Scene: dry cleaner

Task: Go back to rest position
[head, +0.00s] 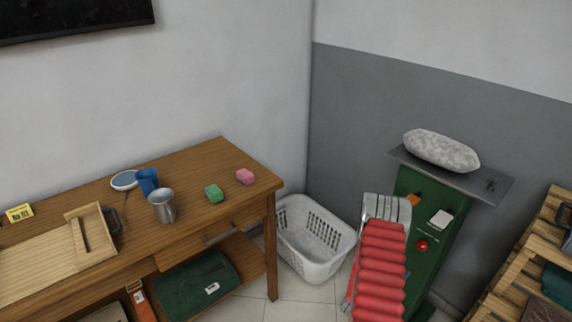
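My gripper is not visible in the head view, and I cannot tell whether it is open or shut. No part of the arm can be made out for certain. The wooden table (205,160) stands at left against the wall.
A white laundry basket (318,263) stands on the floor right of the table. A red ribbed object (381,260) stands before a green machine (440,238) with a grey padded form (441,150) on top. Wooden slatted shelving (548,250) is at far right.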

